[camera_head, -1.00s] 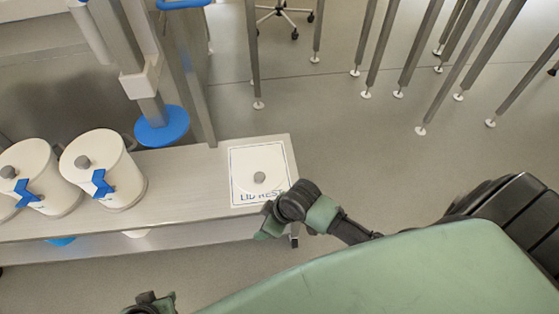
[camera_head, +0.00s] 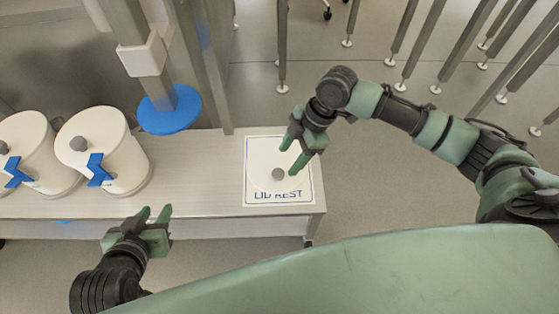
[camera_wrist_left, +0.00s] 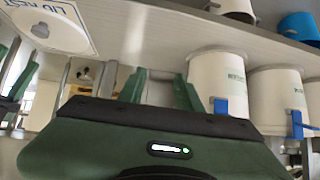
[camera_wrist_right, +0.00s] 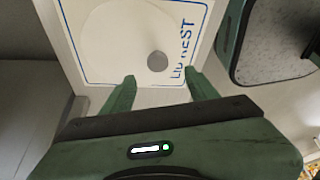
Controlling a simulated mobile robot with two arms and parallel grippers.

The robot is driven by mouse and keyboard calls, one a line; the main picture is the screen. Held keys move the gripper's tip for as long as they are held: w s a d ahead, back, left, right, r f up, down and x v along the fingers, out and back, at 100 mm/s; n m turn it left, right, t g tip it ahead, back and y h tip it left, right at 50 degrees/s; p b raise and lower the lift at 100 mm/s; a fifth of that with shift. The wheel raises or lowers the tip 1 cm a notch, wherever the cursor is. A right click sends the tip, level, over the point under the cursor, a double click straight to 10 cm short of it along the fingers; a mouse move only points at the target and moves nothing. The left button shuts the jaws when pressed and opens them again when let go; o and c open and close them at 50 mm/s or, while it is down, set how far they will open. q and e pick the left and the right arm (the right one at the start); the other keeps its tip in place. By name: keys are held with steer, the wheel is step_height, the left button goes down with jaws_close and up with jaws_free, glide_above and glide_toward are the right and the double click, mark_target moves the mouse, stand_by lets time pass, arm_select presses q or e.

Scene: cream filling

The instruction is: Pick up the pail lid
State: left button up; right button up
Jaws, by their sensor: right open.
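The pail lid (camera_head: 266,162) is a white disc with a grey knob (camera_head: 278,174). It lies flat on the square white LID REST mat (camera_head: 300,190) at the bench's right end. My right gripper (camera_head: 289,159) is open, above the mat's right part and close to the knob. In the right wrist view the lid (camera_wrist_right: 115,45) and its knob (camera_wrist_right: 157,61) lie just beyond the parted, empty fingers. My left gripper (camera_head: 156,213) is open and empty at the bench's front edge. The lid also shows in the left wrist view (camera_wrist_left: 65,35).
A blue disc (camera_head: 170,112) on a post hangs behind the bench middle. Metal legs stand on the floor behind. The bench between pails and mat is clear.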

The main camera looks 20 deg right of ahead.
mark_target(277, 174)
steer(key=x, duration=0.2)
steer(key=shift+a+f+b, duration=0.15)
steer(key=shift+f+b, duration=0.15)
steer(key=shift+b, duration=0.1)
steer(key=b+x, duration=0.2)
steer(key=x, duration=0.2)
steer(key=shift+w+a+f, duration=0.2)
steer(key=shift+a+f, duration=0.05)
steer(key=shift+f, duration=0.05)
arm_select(q)
steer(key=w+d+r+t+h, duration=0.1)
steer(key=w+r+t, duration=0.2)
steer(key=r, duration=0.3)
steer(key=w+d+r+t+h, duration=0.1)
steer(key=w+d+r+t, duration=0.1)
steer(key=r+t, duration=0.3)
step_height(277, 174, up, 2)
steer(key=shift+w+d+r+t+h, duration=0.3)
steer(key=shift+w+h, duration=0.1)
steer(key=shift+w, duration=0.2)
arm_select(e)
steer(key=shift+c, duration=0.3)
jaws_close()
arm_select(q)
steer(key=shift+f, duration=0.1)
arm_select(e)
steer(key=shift+r, duration=0.1)
